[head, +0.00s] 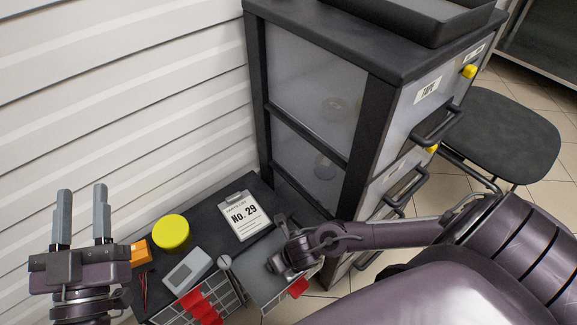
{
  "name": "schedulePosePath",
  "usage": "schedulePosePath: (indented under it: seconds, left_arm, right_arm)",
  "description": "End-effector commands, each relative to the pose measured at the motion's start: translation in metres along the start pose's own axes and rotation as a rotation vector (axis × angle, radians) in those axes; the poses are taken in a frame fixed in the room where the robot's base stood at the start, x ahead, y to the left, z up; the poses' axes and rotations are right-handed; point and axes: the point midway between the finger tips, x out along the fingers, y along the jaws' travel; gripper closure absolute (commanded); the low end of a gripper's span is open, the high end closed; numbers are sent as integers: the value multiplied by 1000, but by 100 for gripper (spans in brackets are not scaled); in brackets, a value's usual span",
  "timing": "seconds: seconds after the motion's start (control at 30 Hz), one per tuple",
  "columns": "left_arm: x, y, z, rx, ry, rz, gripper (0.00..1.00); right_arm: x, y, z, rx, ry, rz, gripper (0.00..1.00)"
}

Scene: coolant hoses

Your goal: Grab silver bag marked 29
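I see no thing that I can surely name as a silver bag marked 29. A white sheet reading "No. 29" (244,215) lies on a clipboard on the dark low surface. My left gripper (83,192) is at the lower left, its two fingers apart and pointing up, empty. My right gripper (280,248) reaches in from the right, just below the clipboard, over a flat grey panel (262,280). Its fingers are small and partly hidden, so I cannot tell whether it holds anything.
A yellow round lid (171,232), an orange box (140,252) and a grey device (187,270) are on the dark surface. Red tabs (203,305) hang on wire baskets in front. A tall drawer cabinet (335,110) stands behind, and a dark chair (505,135) at right.

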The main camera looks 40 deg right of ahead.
Motion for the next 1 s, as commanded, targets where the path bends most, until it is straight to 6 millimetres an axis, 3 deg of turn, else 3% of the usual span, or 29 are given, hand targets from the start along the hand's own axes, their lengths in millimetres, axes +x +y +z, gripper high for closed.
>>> schedulePosePath:
  seconds: [0.2,0.43,0.8,1.0]
  left_arm:
    - [2,0,-21,4,99,1,64]
    - [2,0,-22,4,104,1,64]
    - [2,-1,-22,5,103,1,64]
    - [2,0,-21,4,100,1,64]
  right_arm:
    - [7,0,0,0,0,1,22]
    - [7,0,0,1,-1,0,22]
    - [7,0,0,0,-1,0,70]
    - [7,0,0,1,-1,0,71]
